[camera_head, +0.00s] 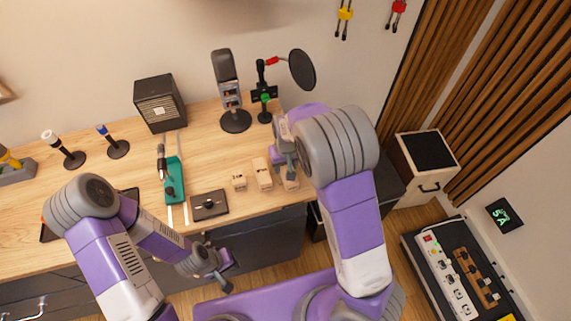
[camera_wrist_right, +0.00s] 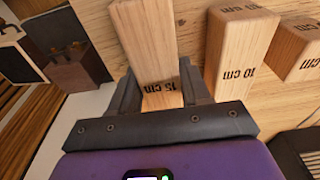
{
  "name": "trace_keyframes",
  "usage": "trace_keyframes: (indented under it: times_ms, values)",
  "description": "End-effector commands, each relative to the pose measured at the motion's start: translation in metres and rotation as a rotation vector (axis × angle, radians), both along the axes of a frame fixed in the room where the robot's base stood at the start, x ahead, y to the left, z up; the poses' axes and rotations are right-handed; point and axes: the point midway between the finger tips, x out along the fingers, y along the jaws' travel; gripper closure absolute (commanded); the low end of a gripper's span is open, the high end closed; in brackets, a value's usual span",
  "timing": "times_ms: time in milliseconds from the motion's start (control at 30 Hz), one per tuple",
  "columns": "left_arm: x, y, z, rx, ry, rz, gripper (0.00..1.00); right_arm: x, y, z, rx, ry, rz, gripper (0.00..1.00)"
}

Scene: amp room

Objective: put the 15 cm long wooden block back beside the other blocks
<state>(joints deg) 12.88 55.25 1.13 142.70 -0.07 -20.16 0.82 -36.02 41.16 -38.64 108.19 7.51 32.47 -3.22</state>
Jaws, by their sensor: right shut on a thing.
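The 15 cm wooden block (camera_wrist_right: 145,42) is between the fingers of my right gripper (camera_wrist_right: 160,98), which is shut on it. Its "15 cm" label faces the wrist camera. In the head view this block (camera_head: 290,183) shows partly below my right gripper (camera_head: 287,165), at the right of the block row. The 10 cm block (camera_wrist_right: 240,45) is beside it, with a gap; it also shows in the head view (camera_head: 263,173). A shorter block (camera_head: 239,182) is further left. I cannot tell whether the held block touches the table. My left gripper (camera_head: 222,279) is empty, in front of the desk.
The wooden desk (camera_head: 205,130) holds a black box (camera_head: 209,205) left of the blocks, a green-based tool (camera_head: 175,180), a large microphone (camera_head: 229,90) and a small stand (camera_head: 264,105) behind. A speaker-like cabinet (camera_head: 426,150) stands right of the desk.

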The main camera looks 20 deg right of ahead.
Motion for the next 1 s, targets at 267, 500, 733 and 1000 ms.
trace_keyframes:
  times_ms: [267, 500, 733, 1000]
  values:
    - [0.0, 0.0, -0.002, 0.0, 0.0, 0.0, 1.0, 0.0, 0.0, -0.003, 0.0, 0.0, 0.0, 0.28]
    - [0.0, 0.0, -0.002, 0.0, 0.0, 0.0, 1.0, 0.0, 0.0, -0.003, 0.0, 0.0, 0.0, 0.28]
    - [0.0, 0.0, 0.005, 0.0, 0.0, 0.0, 1.0, -0.001, 0.001, 0.018, 0.002, -0.004, 0.002, 0.28]
    - [0.0, 0.0, 0.017, 0.0, 0.0, 0.0, 1.0, -0.008, 0.0, 0.077, 0.003, -0.004, 0.002, 0.28]
